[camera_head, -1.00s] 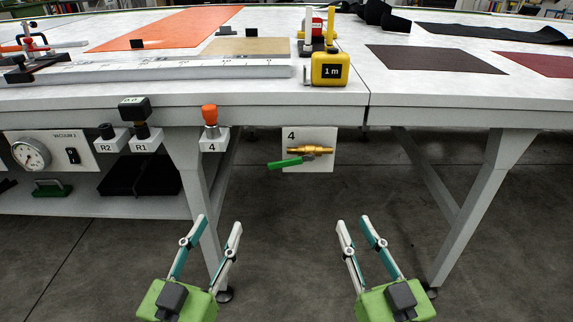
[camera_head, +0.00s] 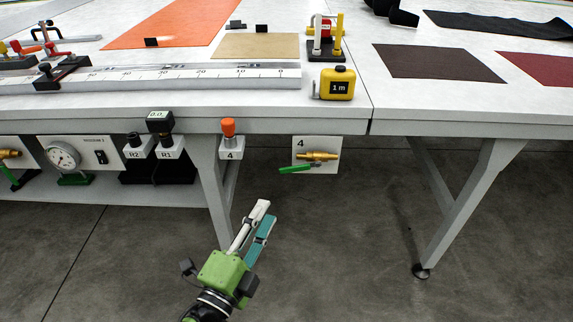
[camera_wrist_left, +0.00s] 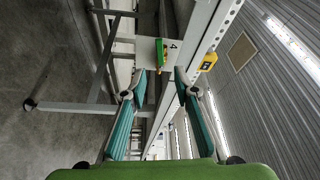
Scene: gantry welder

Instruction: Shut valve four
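Valve four is a brass body (camera_head: 318,156) on a white plate (camera_head: 328,170) marked 4, hanging below the table's front edge. Its green lever (camera_head: 298,168) points left and slightly down, nearly in line with the body. In the left wrist view the green lever (camera_wrist_left: 159,50) and the plate show ahead, beyond the fingertips. My left gripper (camera_head: 266,213) is below and left of the valve, apart from it, angled up and right. Its fingers (camera_wrist_left: 160,80) are spread and empty. My right gripper is not in view.
A table leg (camera_head: 212,190) stands just left of the valve. An orange knob (camera_head: 228,128) on a block marked 4 is left of the plate. A yellow tape measure (camera_head: 338,84) sits on the table above. The floor right of the valve is clear.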

